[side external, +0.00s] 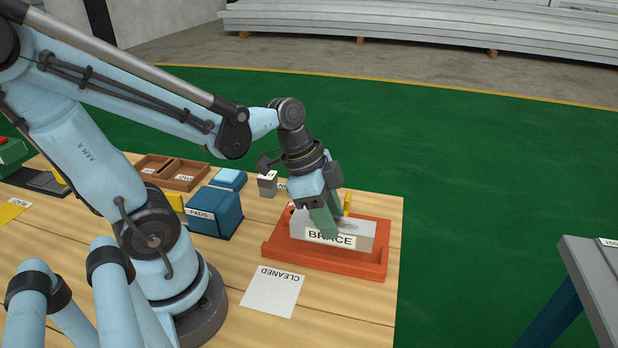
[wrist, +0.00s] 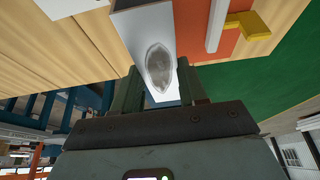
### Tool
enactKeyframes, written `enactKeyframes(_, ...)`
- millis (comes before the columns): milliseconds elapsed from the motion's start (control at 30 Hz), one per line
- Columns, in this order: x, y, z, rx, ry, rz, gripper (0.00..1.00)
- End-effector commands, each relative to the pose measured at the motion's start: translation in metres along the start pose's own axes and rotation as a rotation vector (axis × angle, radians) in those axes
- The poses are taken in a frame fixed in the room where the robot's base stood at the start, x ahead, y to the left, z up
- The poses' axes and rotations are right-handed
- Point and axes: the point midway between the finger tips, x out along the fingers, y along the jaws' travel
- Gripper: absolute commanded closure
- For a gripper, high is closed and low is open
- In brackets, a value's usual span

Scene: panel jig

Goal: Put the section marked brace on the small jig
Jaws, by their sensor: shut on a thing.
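The section marked brace (side external: 361,238) is a pale grey block with a white label on its front. My gripper (side external: 330,222) is shut on it from above, with green fingers on its sides. In the wrist view the section (wrist: 150,30) lies between the fingers and has a grey oval patch on its face. The orange jig (side external: 375,268) is under and around the section in the side view. I cannot tell whether the section rests on it or hangs just above. The jig (wrist: 200,40) also shows in the wrist view, with a yellow clamp (wrist: 247,24).
A white sheet marked cleaned (side external: 272,291) lies in front of the jig. A blue pads box (side external: 214,211), a small grey block (side external: 267,184) and brown trays (side external: 178,172) stand to the left. The table's right edge is close to the jig. A grey bench (side external: 597,285) stands apart at right.

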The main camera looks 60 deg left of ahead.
Motion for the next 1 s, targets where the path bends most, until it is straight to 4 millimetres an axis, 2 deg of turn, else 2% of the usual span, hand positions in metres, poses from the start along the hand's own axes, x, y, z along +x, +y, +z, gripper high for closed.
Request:
enactKeyframes(100,0.004,-0.008,0.004,-0.002,0.0,-0.001,0.94)
enactKeyframes(267,0.007,-0.011,0.006,0.001,0.0,0.0,0.94)
enactKeyframes(700,0.04,-0.011,0.019,0.0,0.0,0.0,0.94)
enactKeyframes(1000,0.042,-0.01,0.02,0.0,0.0,0.0,0.94)
